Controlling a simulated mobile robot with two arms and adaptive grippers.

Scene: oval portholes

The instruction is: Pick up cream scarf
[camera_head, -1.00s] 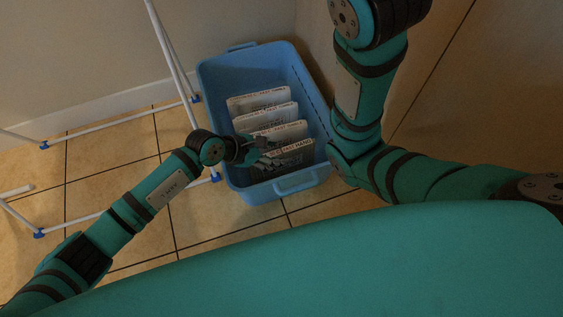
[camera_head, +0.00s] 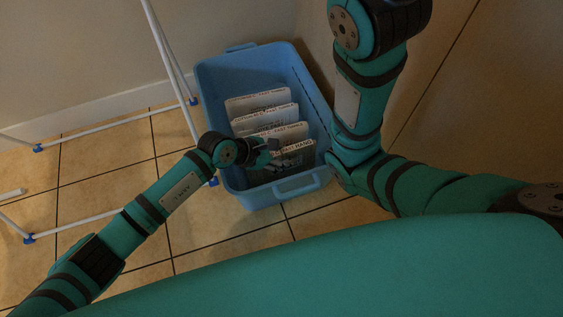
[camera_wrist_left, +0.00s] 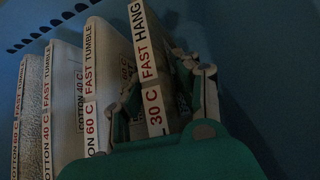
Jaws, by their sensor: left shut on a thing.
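Several flat upright items with white printed labels stand in a row in a blue basket (camera_head: 213,95). My left gripper (camera_head: 278,153) is down in the basket at the front item (camera_head: 298,147). In the left wrist view its fingers (camera_wrist_left: 168,85) are on both sides of that item, whose label (camera_wrist_left: 150,70) reads "30 C FAST HANG", and are shut on it. The item's body looks dark in the dim light, so I cannot tell whether it is the cream scarf. Its lower part is hidden. My right gripper is out of view.
Behind it stands an item labelled "60 C FAST TUMBLE" (camera_wrist_left: 90,85), with further labelled items beyond. A white rack frame (camera_head: 105,128) with blue joints stands left of the basket. Walls rise close behind. My right arm passes close to the basket's right side.

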